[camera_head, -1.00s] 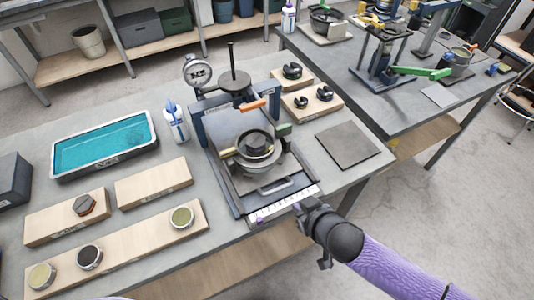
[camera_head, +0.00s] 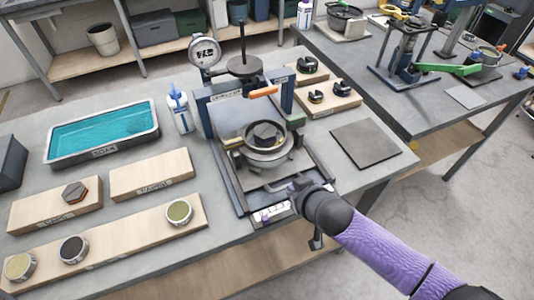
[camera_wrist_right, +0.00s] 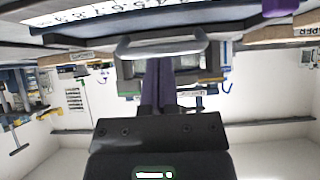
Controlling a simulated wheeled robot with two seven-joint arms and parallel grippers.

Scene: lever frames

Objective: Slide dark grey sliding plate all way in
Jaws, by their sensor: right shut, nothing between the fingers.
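The dark grey sliding plate (camera_head: 258,181) lies between the side rails of the press frame (camera_head: 203,118). A round metal pot (camera_head: 265,150) with a dark block inside sits on it. The plate has a bar handle at its front edge. My right gripper (camera_head: 297,187) is shut and empty at the handle, hiding part of it; I cannot tell whether they touch. In the right wrist view the shut fingers (camera_wrist_right: 160,82) point at the pale handle (camera_wrist_right: 160,46). My left gripper is not in view.
A white numbered scale (camera_head: 272,213) runs along the frame's front. A flat grey slab (camera_head: 366,144) lies to the right. A blue-filled tray (camera_head: 102,134) and wooden boards (camera_head: 152,174) stand to the left. A white bottle (camera_head: 180,112) stands beside the frame.

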